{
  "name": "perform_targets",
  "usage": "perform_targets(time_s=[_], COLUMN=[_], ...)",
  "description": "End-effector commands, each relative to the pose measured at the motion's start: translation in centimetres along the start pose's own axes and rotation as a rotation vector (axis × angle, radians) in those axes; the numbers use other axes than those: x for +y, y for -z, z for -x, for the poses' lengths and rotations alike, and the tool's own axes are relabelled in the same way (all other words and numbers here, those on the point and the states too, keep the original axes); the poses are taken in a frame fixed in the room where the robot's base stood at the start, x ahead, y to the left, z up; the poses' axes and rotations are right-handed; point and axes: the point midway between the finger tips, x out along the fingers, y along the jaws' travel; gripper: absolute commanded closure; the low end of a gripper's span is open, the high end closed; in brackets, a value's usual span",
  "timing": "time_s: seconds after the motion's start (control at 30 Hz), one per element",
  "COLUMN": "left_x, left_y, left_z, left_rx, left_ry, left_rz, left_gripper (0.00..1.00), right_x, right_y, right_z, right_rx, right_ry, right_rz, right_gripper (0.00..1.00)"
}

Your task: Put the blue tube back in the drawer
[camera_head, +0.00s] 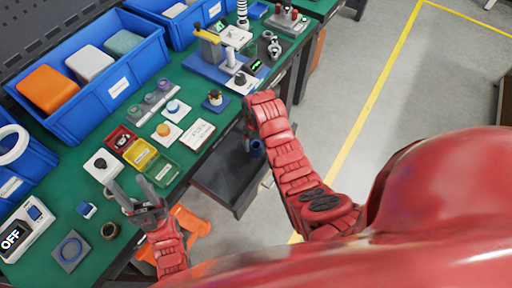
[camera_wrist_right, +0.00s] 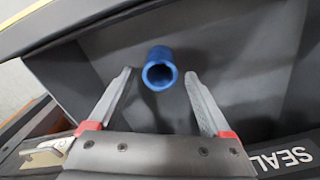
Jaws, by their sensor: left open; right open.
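The blue tube (camera_head: 257,147) is at the open dark grey drawer (camera_head: 222,178), partly hidden by my right arm. In the right wrist view the blue tube (camera_wrist_right: 161,70) shows its open end, with the drawer's inside (camera_wrist_right: 245,75) behind and around it. My right gripper (camera_wrist_right: 160,80) is open, its fingers on either side of the tube with gaps on both sides. I cannot tell whether the tube rests on the drawer floor. In the head view the right fingers are hidden. My left gripper (camera_head: 131,184) is open and empty over the green table (camera_head: 150,225).
The drawer front (camera_wrist_right: 290,157) carries white letters reading "SEAL". Blue bins (camera_head: 110,95), coloured trays (camera_head: 140,152) and test devices (camera_head: 230,60) crowd the table. An orange thing (camera_head: 190,225) lies below the table edge. The floor to the right is clear.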

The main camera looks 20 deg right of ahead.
Motion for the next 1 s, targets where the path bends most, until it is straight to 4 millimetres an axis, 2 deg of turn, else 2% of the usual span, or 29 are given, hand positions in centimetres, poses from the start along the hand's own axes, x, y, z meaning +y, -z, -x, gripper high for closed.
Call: perform_targets(time_s=[0.17,0.23,0.3,0.47,1.0], left_x=[0.1,0.0,-0.1,-0.1,-0.1], left_y=[-0.2,0.1,0.3,0.4,0.3], left_z=[0.9,-0.8,-1.6,-2.2,-2.1], left_rx=[0.0,-0.001,0.001,0.0,0.0], left_ry=[0.0,0.0,0.0,0.0,0.0], left_rz=[0.0,0.0,0.0,0.0,0.0], left_gripper=[0.5,0.5,0.5,0.5,0.5], right_x=[0.1,0.0,0.0,0.0,0.0], right_y=[0.1,-0.1,-0.1,-0.1,-0.1], right_z=[3.5,5.4,6.1,6.8,6.6], right_rx=[0.008,-0.001,-0.001,-0.002,-0.002], right_ry=[-0.002,-0.001,-0.001,0.0,0.0], right_rz=[0.0,0.001,0.001,0.0,0.0], right_gripper=[0.17,0.17,0.17,0.17,0.17])
